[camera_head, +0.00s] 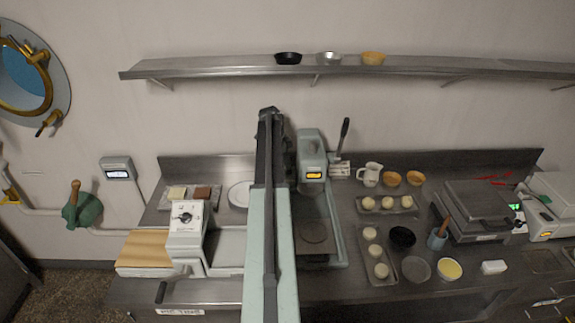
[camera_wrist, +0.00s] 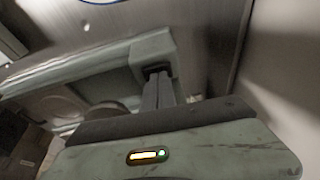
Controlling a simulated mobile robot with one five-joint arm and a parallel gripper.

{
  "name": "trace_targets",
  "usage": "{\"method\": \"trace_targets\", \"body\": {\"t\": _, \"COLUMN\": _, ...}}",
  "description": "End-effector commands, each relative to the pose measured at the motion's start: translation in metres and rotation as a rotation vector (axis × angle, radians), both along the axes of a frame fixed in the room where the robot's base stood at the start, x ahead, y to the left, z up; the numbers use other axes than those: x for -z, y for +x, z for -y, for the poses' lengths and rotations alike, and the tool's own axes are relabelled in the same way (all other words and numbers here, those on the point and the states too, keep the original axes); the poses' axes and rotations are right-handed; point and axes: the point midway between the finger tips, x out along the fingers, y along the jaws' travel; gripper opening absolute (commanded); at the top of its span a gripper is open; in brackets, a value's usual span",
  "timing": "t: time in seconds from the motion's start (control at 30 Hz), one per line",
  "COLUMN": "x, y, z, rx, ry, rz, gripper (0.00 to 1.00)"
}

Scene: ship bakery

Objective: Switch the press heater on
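The pale green lever press (camera_head: 312,143) stands at the middle of the counter, with an orange-lit display (camera_head: 314,175) on its front and a dark-handled lever (camera_head: 344,135) at its right. A round dark plate (camera_head: 313,232) lies in its base. I cannot make out a heater switch or its setting. My arm reaches up just left of the press and hides my fingertips in the head view. In the wrist view my gripper (camera_wrist: 158,76) has its two dark fingers side by side with no clear gap. Their tips are at a pale green frame part (camera_wrist: 150,50); contact is unclear.
A dial machine (camera_head: 187,218) and wooden board (camera_head: 146,250) stand at left. A white plate (camera_head: 240,194) is left of my arm. Dough trays (camera_head: 385,205) and bowls (camera_head: 417,270) crowd the right, before a flat grey press (camera_head: 478,208). A shelf (camera_head: 220,68) runs above.

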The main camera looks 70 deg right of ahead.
Motion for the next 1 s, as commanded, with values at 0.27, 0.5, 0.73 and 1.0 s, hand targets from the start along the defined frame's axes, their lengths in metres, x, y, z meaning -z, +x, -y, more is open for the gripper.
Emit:
{"method": "trace_targets", "body": {"t": 0.27, "x": -0.007, "y": 0.004, "z": -0.003, "rx": -0.003, "ry": 0.002, "rz": 0.003, "gripper": 0.00}}
{"method": "trace_targets", "body": {"t": 0.5, "x": -0.047, "y": 0.010, "z": -0.013, "rx": -0.006, "ry": 0.002, "rz": 0.002, "gripper": 0.00}}
{"method": "trace_targets", "body": {"t": 0.73, "x": -0.091, "y": 0.017, "z": -0.024, "rx": -0.006, "ry": 0.001, "rz": 0.002, "gripper": 0.00}}
{"method": "trace_targets", "body": {"t": 1.0, "x": -0.095, "y": 0.019, "z": -0.027, "rx": -0.006, "ry": 0.001, "rz": 0.002, "gripper": 0.00}}
